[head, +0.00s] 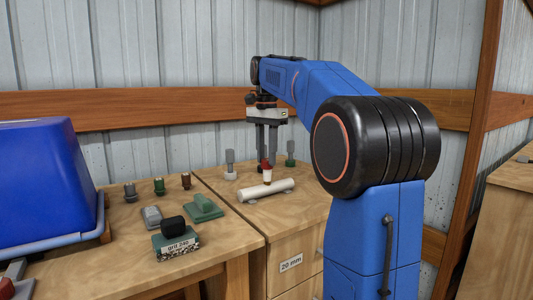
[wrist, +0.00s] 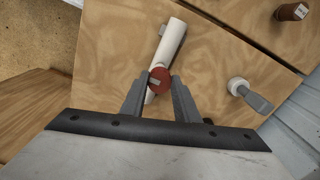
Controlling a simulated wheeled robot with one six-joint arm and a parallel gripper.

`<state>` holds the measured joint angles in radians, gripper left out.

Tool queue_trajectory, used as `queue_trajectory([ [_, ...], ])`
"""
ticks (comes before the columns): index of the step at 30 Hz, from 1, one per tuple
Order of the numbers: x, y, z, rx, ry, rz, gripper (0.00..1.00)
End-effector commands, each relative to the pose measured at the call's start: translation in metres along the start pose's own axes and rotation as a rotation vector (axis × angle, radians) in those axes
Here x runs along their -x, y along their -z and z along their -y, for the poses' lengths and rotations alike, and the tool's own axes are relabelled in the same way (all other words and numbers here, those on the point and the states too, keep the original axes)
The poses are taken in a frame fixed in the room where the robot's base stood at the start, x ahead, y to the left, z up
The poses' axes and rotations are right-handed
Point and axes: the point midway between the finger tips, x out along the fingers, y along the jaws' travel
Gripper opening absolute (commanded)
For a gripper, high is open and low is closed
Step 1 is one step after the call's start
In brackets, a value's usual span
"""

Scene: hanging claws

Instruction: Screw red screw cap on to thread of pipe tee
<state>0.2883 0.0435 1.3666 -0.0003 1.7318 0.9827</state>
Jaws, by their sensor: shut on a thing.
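The white pipe tee (head: 278,187) lies on the wooden cabinet top, with its branch pointing up; in the wrist view its long body (wrist: 172,40) runs up from between the fingers. The red screw cap (head: 265,164) is at the top of the upright branch, and in the wrist view the cap (wrist: 159,80) covers that branch from above. My gripper (head: 266,162) points down over the tee and is shut on the red cap, with one finger on each side of it in the wrist view (wrist: 159,76). How far the cap sits on the thread is hidden.
On the left bench are a grit block (head: 176,246), a green block (head: 205,207), several small upright parts and a blue bin (head: 45,185). The cabinet top's front is clear.

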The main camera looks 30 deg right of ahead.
Motion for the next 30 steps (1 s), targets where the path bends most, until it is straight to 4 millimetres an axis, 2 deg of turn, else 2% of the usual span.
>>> queue_trajectory([
  [5, -0.004, 0.000, 0.000, 0.000, 0.000, 0.000, 0.07],
  [6, -0.004, 0.000, 0.000, 0.000, 0.001, 0.000, 0.37],
  [8, -0.004, 0.000, 0.000, 0.000, 0.000, 0.000, 0.50],
  [20, 0.002, 0.000, 0.000, 0.000, 0.001, 0.000, 0.50],
  [23, 0.013, 0.001, 0.001, 0.000, 0.002, -0.001, 0.50],
  [30, 0.059, 0.001, 0.001, 0.000, 0.003, -0.002, 0.50],
])
